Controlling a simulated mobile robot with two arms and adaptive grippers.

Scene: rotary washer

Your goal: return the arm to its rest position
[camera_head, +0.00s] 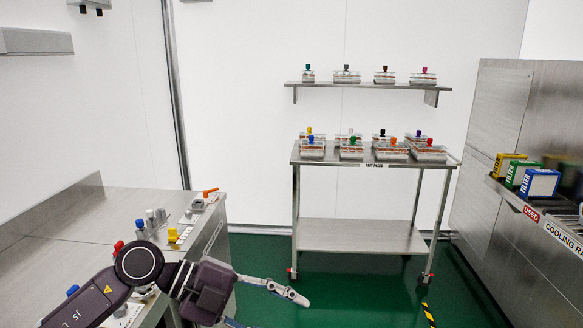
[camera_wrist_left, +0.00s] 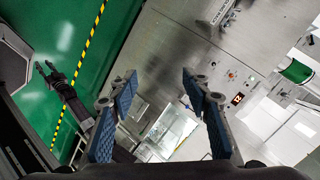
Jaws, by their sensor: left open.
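My left gripper (camera_head: 268,308) is at the bottom of the head view, in front of the left counter, with its arm coming in from the lower left. In the left wrist view its two blue-padded fingers (camera_wrist_left: 162,88) stand wide apart with nothing between them. A dark arm, which looks like my right one, shows at the left of the wrist view; its small gripper (camera_wrist_left: 47,68) has its fingers apart and empty, over the green floor. The right gripper is not in the head view.
A steel counter (camera_head: 68,217) with knobs and fittings stands at left, close to my left arm. A steel cart (camera_head: 345,233) and wall shelf (camera_head: 350,84) hold racks with coloured knobs. Filter boxes (camera_head: 539,183) sit on the right rack. Green floor (camera_head: 350,290) is open between.

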